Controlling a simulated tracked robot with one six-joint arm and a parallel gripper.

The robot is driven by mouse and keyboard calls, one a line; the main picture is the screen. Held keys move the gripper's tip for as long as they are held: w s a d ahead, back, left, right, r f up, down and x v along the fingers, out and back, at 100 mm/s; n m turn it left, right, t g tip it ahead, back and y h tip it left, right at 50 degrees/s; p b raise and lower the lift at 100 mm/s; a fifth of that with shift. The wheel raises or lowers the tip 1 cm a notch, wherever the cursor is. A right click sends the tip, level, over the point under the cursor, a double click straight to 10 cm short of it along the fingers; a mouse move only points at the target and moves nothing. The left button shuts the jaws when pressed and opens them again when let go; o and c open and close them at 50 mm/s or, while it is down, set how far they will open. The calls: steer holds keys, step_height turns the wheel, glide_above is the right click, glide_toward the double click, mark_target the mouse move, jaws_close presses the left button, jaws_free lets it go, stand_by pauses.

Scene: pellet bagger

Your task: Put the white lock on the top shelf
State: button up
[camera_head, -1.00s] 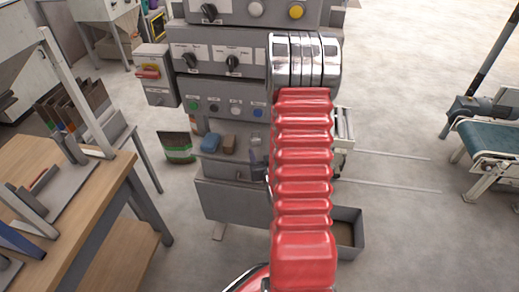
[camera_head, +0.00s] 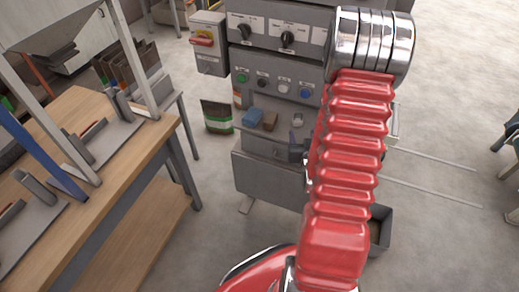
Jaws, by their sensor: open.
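A small pale grey-white piece (camera_head: 297,120), possibly the white lock, lies on the narrow ledge of the grey machine (camera_head: 262,178), right of a blue block (camera_head: 252,117) and a brown block (camera_head: 269,121). It is too small to identify surely. My gripper (camera_head: 299,150) shows as a dark shape just below and in front of this piece, beside my red arm. It is open and appears empty. My arm hides its right side and part of the ledge. I cannot tell which surface is the top shelf.
A wooden workbench (camera_head: 150,142) with metal brackets stands at left. A red-handled switch box (camera_head: 209,42) sits on the machine's left side. A green-and-white bag (camera_head: 217,117) stands near the machine. A grey bin (camera_head: 380,230) is low behind my arm. Floor at right is mostly clear.

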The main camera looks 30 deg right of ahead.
steer(key=w+a+r+n+g+y, duration=0.2)
steer(key=a+r+n+g+y, duration=0.15)
steer(key=a+r, duration=1.2)
steer(key=s+a+r+n+g+y, duration=0.1)
steer(key=s+a+r, duration=0.3)
steer(key=s+a, duration=0.4)
steer(key=s+a+r+n+g+y, duration=0.1)
steer(key=s+a+r+g+y, duration=0.1)
steer(key=s+a+r, duration=0.3)
steer(key=s+a, duration=0.3)
steer(key=s, duration=0.1)
steer(key=shift+s+a, duration=0.2)
